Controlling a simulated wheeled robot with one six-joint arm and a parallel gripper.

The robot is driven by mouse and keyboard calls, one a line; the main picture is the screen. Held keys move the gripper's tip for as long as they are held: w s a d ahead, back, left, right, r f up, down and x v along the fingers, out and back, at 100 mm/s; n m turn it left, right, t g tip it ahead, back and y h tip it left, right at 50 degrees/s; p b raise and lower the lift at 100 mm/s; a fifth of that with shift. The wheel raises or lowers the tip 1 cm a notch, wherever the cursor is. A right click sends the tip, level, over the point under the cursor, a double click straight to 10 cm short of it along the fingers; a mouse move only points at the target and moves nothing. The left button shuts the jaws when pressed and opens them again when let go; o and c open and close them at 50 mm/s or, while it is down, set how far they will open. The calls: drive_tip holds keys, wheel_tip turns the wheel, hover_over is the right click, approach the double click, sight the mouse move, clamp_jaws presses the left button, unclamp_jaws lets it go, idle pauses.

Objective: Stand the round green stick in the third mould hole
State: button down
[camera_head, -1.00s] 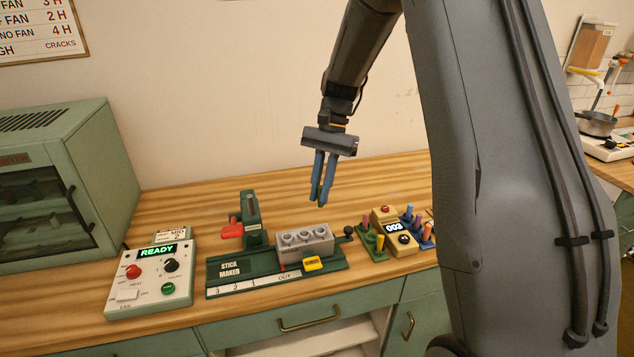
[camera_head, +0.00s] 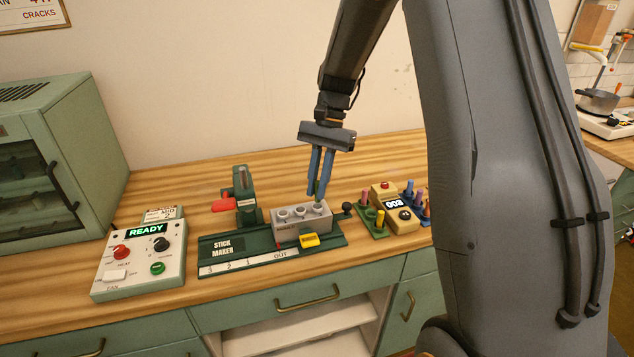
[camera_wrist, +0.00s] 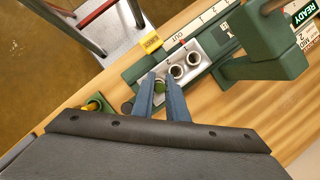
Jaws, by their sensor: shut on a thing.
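The grey mould block (camera_head: 302,226) sits on the dark green stick maker (camera_head: 222,251), with three round holes along its top. My gripper (camera_head: 319,194) points down at the block's right end, at the hole farthest right in the head view. The wrist view shows the round green stick (camera_wrist: 160,86) between my gripper's blue fingertips (camera_wrist: 161,90), which are shut on it. The stick is at or over the end hole of the mould (camera_wrist: 184,56). The fingers hide how deep it sits. The other two holes look empty.
A yellow tag (camera_head: 309,240) is at the mould's front. A green press (camera_head: 245,200) with a red part stands behind left. The control box (camera_head: 140,262) reads READY. Racks of coloured sticks (camera_head: 372,223) and a counter box (camera_head: 398,205) stand to the right.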

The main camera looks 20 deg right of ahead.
drive_tip(key=shift+f+b, duration=0.5)
drive_tip(key=shift+f, duration=1.55)
drive_tip(key=c, duration=1.7)
unclamp_jaws()
drive_tip(key=shift+o, duration=0.2)
drive_tip(key=shift+r, duration=0.1)
drive_tip(key=b+v, duration=0.2)
drive_tip(key=v, duration=0.5)
drive_tip(key=shift+r, duration=0.25)
drive_tip(key=shift+w+d, duration=0.1)
drive_tip(key=shift+w, duration=0.05)
